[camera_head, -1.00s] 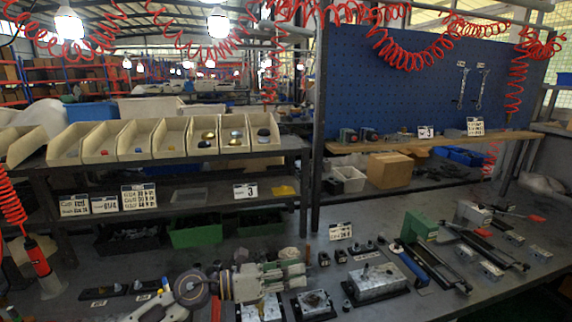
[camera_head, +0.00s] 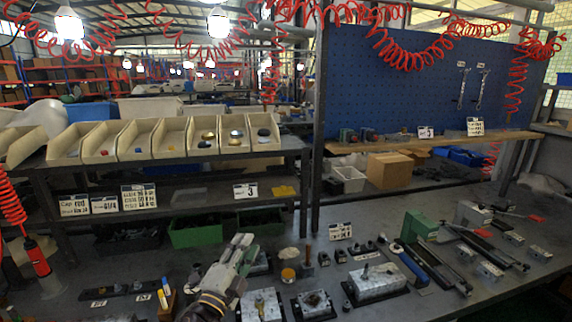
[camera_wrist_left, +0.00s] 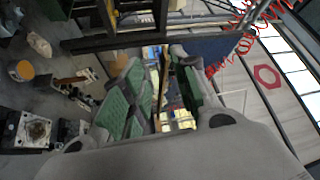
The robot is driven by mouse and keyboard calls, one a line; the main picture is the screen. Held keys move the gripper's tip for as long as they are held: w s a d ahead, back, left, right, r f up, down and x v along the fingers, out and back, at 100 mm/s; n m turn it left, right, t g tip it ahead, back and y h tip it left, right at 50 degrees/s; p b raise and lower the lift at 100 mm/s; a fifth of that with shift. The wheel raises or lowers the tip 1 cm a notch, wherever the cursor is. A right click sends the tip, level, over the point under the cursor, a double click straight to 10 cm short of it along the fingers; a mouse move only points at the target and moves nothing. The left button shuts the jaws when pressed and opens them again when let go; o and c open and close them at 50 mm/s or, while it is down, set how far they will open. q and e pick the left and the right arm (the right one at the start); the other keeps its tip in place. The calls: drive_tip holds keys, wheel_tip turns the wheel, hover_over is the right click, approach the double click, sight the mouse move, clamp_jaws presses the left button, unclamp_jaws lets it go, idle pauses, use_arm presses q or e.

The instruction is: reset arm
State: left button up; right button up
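My left gripper (camera_head: 246,248) is in the lower middle of the head view, over the front part of the bench and pointing up and away from me. It is clear of the metal blocks. In the left wrist view its two green-padded fingers (camera_wrist_left: 160,75) stand apart, and nothing shows gripped between them. Metal valve blocks sit on dark bases on the bench: a large one (camera_head: 376,282), a smaller one (camera_head: 313,303) and one with a brass part (camera_head: 262,304) right of my arm. My right gripper does not show.
Small parts stand behind the blocks, including a yellow-topped jar (camera_head: 288,275). A shelf with beige bins (camera_head: 141,139) and a blue pegboard (camera_head: 430,80) stand behind. A red-handled tool (camera_head: 37,258) hangs at left.

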use_arm(q)
drive_tip(key=s+a+f+n+g+y, duration=0.4)
drive_tip(key=a+f+n, duration=0.15)
drive_tip(key=f, duration=0.25)
drive_tip(key=s+a+f+n+g+y, duration=0.3)
drive_tip(key=a+f+n, duration=0.2)
drive_tip(key=f+n, duration=0.25)
drive_tip(key=s+a+f+n+g+h, duration=0.1)
drive_tip(key=s+f+n+g, duration=0.1)
drive_tip(key=s+f+g, duration=0.5)
drive_tip(key=s+f+n+g, duration=0.2)
drive_tip(key=s+f, duration=0.2)
drive_tip(key=s, duration=0.7)
wheel_tip(320, 180, down, 33)
drive_tip(key=s, duration=0.3)
drive_tip(key=s+a+f+g, duration=0.1)
drive_tip(key=s+a+f, duration=0.1)
drive_tip(key=s+f, duration=0.8)
drive_tip(key=s+a+f+g, duration=0.1)
drive_tip(key=s+a+f, duration=0.1)
drive_tip(key=s+f, duration=0.8)
drive_tip(key=shift+s+f, duration=0.2)
drive_tip(key=shift+s, duration=0.9)
